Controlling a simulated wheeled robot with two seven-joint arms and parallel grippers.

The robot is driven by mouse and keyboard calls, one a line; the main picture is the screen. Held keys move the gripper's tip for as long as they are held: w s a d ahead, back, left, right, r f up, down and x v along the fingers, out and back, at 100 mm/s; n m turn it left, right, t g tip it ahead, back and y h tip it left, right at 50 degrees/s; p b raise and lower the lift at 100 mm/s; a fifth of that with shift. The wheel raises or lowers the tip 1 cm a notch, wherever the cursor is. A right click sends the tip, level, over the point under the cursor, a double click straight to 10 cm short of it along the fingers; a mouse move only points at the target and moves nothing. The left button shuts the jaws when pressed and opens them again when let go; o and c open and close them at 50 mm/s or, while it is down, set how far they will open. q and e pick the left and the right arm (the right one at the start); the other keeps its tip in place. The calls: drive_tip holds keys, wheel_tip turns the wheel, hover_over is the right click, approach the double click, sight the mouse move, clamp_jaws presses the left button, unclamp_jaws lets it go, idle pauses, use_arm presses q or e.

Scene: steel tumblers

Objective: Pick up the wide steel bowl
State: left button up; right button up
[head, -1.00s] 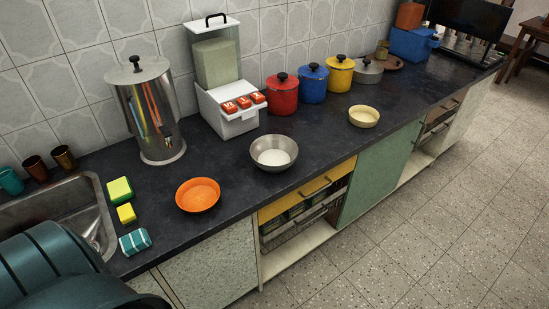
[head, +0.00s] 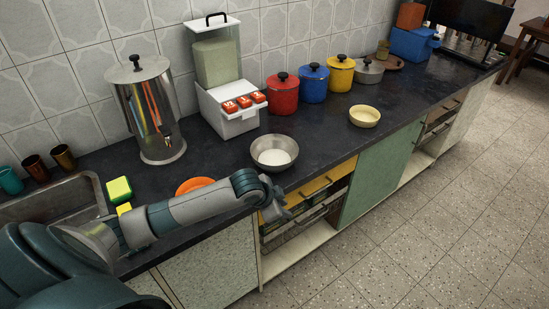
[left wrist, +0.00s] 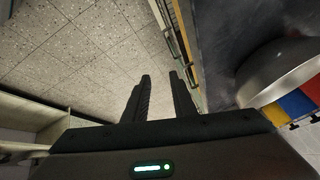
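The wide steel bowl (head: 258,161) stands upright on the dark counter near its front edge, with something white showing in its bottom. It also shows at the right of the left wrist view (left wrist: 275,72), partly cut off. My left gripper (head: 284,212) is in front of the counter edge, below and just right of the bowl in the head view, apart from it. In the left wrist view its two fingers (left wrist: 160,76) are spread with nothing between them. My right gripper is not in view.
An orange bowl (head: 194,184) is partly hidden behind my left arm. A white dispenser (head: 232,122), a steel urn (head: 158,120) and red (head: 282,97), blue (head: 313,86) and yellow (head: 340,76) pots stand behind. A cream bowl (head: 364,118) is to the right. Counter between the bowls is clear.

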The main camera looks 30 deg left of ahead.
use_arm(q)
drive_tip(key=a+r+m, duration=0.1)
drive_tip(key=a+r, duration=0.4)
drive_tip(key=r, duration=0.4)
drive_tip(key=w+a+r+m+y, duration=0.1)
drive_tip(key=a+r, duration=0.4)
drive_tip(key=r, duration=0.3)
drive_tip(key=shift+r, duration=0.4)
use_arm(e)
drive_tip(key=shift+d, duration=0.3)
use_arm(q)
drive_tip(key=shift+w+f, duration=0.1)
drive_tip(key=shift+w, duration=0.05)
